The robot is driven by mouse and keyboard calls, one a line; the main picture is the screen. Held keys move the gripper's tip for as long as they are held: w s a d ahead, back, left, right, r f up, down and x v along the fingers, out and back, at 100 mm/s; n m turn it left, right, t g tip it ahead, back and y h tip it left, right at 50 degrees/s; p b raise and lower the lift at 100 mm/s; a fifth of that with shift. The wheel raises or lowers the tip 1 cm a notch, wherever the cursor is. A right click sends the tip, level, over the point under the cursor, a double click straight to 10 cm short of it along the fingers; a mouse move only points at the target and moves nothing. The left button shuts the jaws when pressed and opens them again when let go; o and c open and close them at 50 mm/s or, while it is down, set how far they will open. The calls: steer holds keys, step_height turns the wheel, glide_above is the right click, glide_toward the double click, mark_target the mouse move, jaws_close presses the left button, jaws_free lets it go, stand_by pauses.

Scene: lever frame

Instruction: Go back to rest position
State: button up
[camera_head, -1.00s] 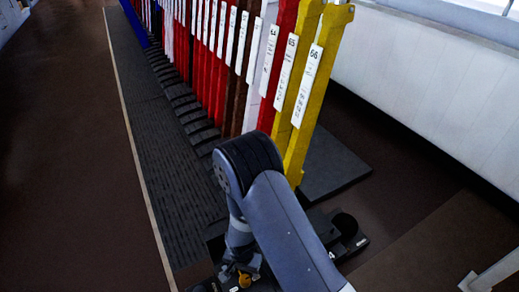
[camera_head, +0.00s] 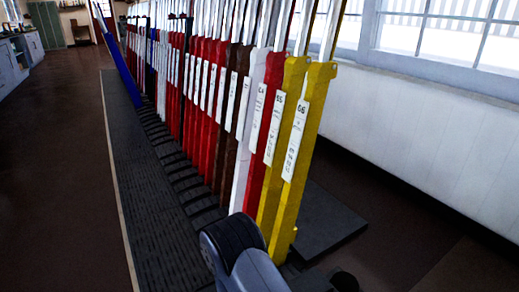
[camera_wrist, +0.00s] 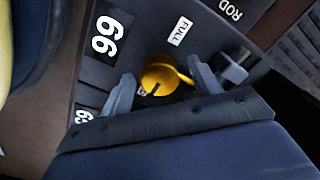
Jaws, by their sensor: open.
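My gripper (camera_wrist: 161,69) is in the wrist view, with its two grey fingers apart. A yellow knob-like piece (camera_wrist: 158,74) with a dark mark shows between the fingers, over a dark panel (camera_wrist: 142,63) labelled "66", "63", "FULL" and "ROD". I cannot tell whether the fingers touch it. In the head view only a rounded joint of my arm shows at the bottom centre, and my gripper is below the picture.
A long row of levers runs away from me, with two yellow levers (camera_head: 299,165) nearest, then red (camera_head: 262,140), white and brown ones. A ribbed dark walkway (camera_head: 150,215) lies left of them, with clear brown floor (camera_head: 60,190) beyond. A white wall (camera_head: 410,145) with windows stands right.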

steer(key=shift+r, duration=0.3)
step_height(320, 180, up, 10)
steer(key=p, duration=0.5)
step_height(320, 180, down, 12)
steer(key=b, duration=0.5)
steer(key=shift+r+b, duration=0.25)
steer(key=shift+b, duration=0.1)
steer(key=shift+r+p, duration=0.4)
steer(key=shift+r, duration=0.05)
steer(key=n, duration=0.5)
steer(key=shift+n+p, duration=0.3)
steer(key=shift+n, duration=0.1)
steer(key=n+p, duration=0.1)
steer(key=n, duration=0.5)
steer(key=n+p, duration=0.1)
steer(key=n, duration=0.4)
steer(key=shift+n, duration=0.4)
steer(key=n+p, duration=0.1)
steer(key=n, duration=0.4)
steer(key=shift+n+p, duration=0.35)
steer(key=shift+n, duration=0.05)
